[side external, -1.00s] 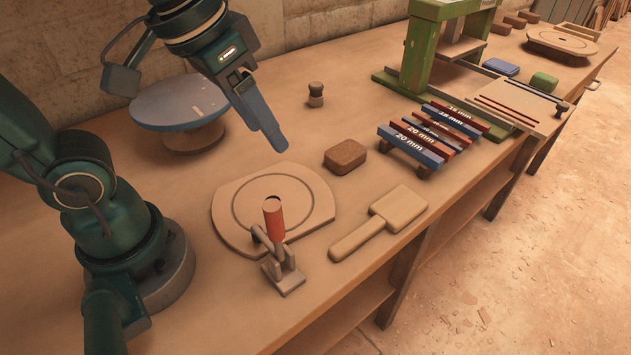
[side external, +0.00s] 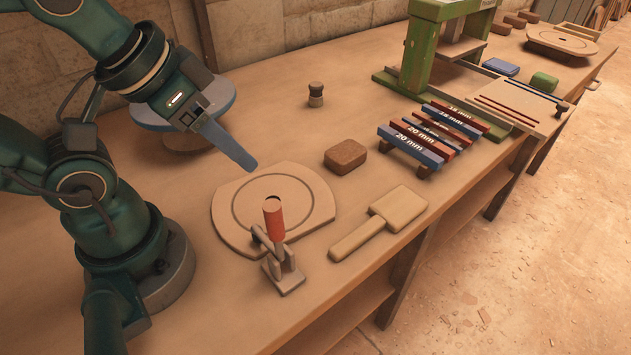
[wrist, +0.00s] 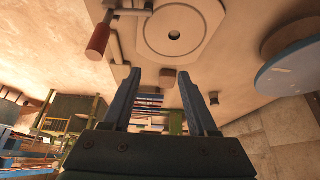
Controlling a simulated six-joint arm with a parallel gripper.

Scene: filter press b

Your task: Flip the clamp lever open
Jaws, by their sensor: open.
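The clamp lever has a red handle (side external: 274,219) that stands nearly upright above its grey metal clamp base (side external: 285,276). The clamp sits at the front edge of a round wooden plate (side external: 318,205) with a ring groove. In the wrist view the red handle (wrist: 98,40) is at the upper left, beside the plate (wrist: 210,40). My gripper (side external: 250,165) is above and behind the plate, apart from the lever. In the wrist view its two blue fingers (wrist: 160,100) are spread with nothing between them.
A wooden paddle (side external: 385,218) lies right of the clamp. A brown block (side external: 345,156), a small dark-topped knob (side external: 316,94) and colored marked bars (side external: 425,135) are farther back. A blue-grey round stand (side external: 222,95) is behind my gripper. A green press frame (side external: 410,60) stands at the back.

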